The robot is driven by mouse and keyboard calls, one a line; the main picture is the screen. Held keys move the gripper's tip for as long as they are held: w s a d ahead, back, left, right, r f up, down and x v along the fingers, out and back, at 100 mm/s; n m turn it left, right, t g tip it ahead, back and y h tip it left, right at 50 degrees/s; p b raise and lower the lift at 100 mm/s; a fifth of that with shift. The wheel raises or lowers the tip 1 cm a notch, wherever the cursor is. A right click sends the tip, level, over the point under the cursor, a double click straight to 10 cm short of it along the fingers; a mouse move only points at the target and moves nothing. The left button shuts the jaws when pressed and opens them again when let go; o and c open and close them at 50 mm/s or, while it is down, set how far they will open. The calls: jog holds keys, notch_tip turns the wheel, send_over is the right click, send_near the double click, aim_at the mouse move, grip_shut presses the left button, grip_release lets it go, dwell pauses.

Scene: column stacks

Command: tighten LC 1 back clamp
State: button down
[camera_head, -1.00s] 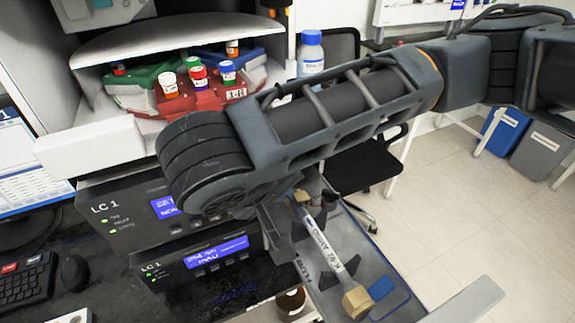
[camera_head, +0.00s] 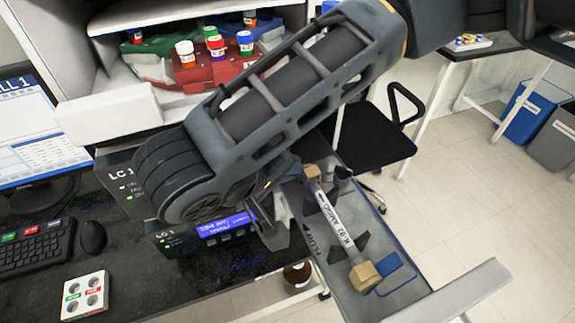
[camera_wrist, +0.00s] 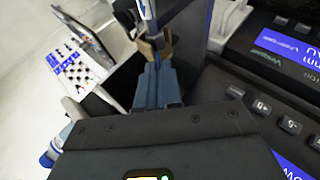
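The LC 1 unit (camera_head: 225,226) has an open grey tray (camera_head: 407,290) at its right. On the tray lies a white column (camera_head: 335,218) marked K-02 AMINO, with a brass fitting at each end. The back fitting (camera_head: 312,172) is beside my gripper; the front fitting (camera_head: 365,275) is clear of it. Dark clamp pieces (camera_head: 336,252) stand beside the column. In the wrist view my gripper's grey-blue fingers (camera_wrist: 158,70) are close together and reach to a brass fitting (camera_wrist: 150,47). Whether they touch it is hidden. My arm hides much of the unit's top.
A second LC 1 unit (camera_head: 115,170) is stacked above. Capped bottles stand in a red rack (camera_head: 190,74) on the shelf. A white holder (camera_head: 85,297), mouse (camera_head: 92,236) and keyboard (camera_head: 35,247) are on the black bench. A black chair (camera_head: 370,145) stands behind the tray.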

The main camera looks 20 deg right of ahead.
jog(key=c, duration=1.3)
grip_release()
jog(key=v, duration=0.7)
jog(key=shift+s+a+r+b, duration=0.15)
jog(key=shift+a+r+b, duration=0.15)
jog(key=shift+b, duration=0.1)
